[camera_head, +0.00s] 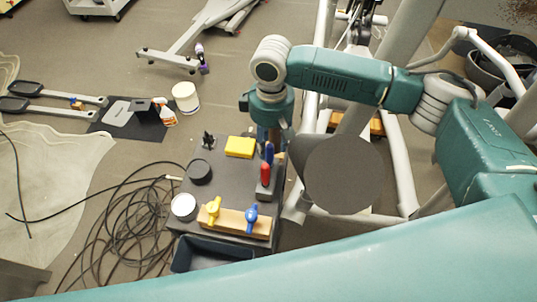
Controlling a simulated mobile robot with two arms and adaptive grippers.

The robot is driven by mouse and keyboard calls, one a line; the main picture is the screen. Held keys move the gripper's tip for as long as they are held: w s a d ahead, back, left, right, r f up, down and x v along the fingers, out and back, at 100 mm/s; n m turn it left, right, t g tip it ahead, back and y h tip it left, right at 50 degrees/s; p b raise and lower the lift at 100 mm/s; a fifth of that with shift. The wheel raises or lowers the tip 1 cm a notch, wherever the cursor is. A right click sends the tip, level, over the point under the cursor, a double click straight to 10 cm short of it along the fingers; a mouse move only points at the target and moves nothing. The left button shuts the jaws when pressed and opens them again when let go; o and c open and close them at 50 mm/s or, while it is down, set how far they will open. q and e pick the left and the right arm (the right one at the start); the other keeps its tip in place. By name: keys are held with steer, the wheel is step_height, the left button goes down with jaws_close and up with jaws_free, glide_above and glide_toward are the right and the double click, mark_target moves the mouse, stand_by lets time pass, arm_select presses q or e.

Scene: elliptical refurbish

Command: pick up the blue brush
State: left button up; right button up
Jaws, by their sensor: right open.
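A blue upright handle (269,153), which may be the blue brush, stands behind a red handle (265,173) in a grey holder (266,187) at the right edge of a dark table (226,178). Its lower part is hidden by the red handle and holder. My right gripper (269,138) points down just above and behind the blue handle. It is open, but its fingers are small and partly hidden by the wrist. I cannot tell whether it touches the blue handle. My left gripper is not in view.
A yellow sponge (240,147), a black disc (199,171), a white round item (184,207) and a wooden block (236,221) with yellow and blue fittings sit on the table. A dark bin (212,254) is at its front. Coiled cable (125,235) lies left. Pale frame legs stand right.

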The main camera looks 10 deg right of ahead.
mark_target(270, 154)
steer(key=shift+f+p, duration=0.35)
steer(key=shift+f, duration=0.25)
step_height(270, 154, down, 4)
steer(key=shift+w+a+r+p, duration=0.1)
steer(key=shift+a+r+p, duration=0.05)
steer(key=shift+p, duration=0.65)
steer(key=shift+f, duration=0.45)
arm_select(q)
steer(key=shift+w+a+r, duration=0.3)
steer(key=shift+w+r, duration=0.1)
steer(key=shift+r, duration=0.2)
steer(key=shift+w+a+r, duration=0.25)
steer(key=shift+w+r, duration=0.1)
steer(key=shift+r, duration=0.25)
arm_select(e)
steer(key=shift+c, duration=0.5)
steer(key=c, duration=0.8)
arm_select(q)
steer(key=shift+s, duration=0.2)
arm_select(e)
jaws_close()
